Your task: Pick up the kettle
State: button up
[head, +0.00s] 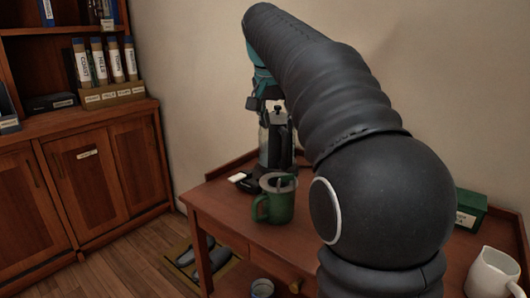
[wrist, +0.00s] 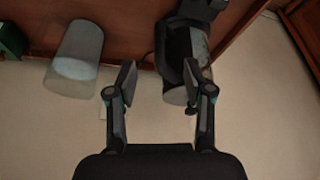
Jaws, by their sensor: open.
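The kettle (head: 277,135), with a pale body and a dark handle, stands upright at the back of the wooden table in the head view, partly hidden by my gripper (head: 264,104). In the wrist view the kettle (wrist: 178,45) appears upside down, right of centre. My gripper (wrist: 161,80) is open there, with nothing held. Its right finger overlaps the kettle in the picture, and the left finger is clear of it. I cannot tell whether the right finger touches it.
A green mug (head: 275,205) stands on the table (head: 225,203) in front of the kettle. A white jug (head: 493,272) and a green box (head: 470,208) are at the right. A grey cylinder (wrist: 76,58) stands left of my gripper in the wrist view. The wall (head: 190,85) is close behind.

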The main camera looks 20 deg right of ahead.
aim_at(285, 154)
jog(key=shift+w+d+r+b+x, duration=0.15)
jog(key=shift+d+b+x, duration=0.1)
jog(key=shift+x, duration=2.1)
jog(key=shift+w+d+r+b+x, duration=0.1)
jog(key=shift+w+d+b+x, duration=0.1)
jog(key=shift+x, duration=2.15)
jog(key=shift+w+d+r+b+x, duration=0.15)
jog(key=shift+b+x, duration=0.1)
jog(key=shift+x, duration=2.05)
grip_shut()
jog(key=shift+r, duration=0.1)
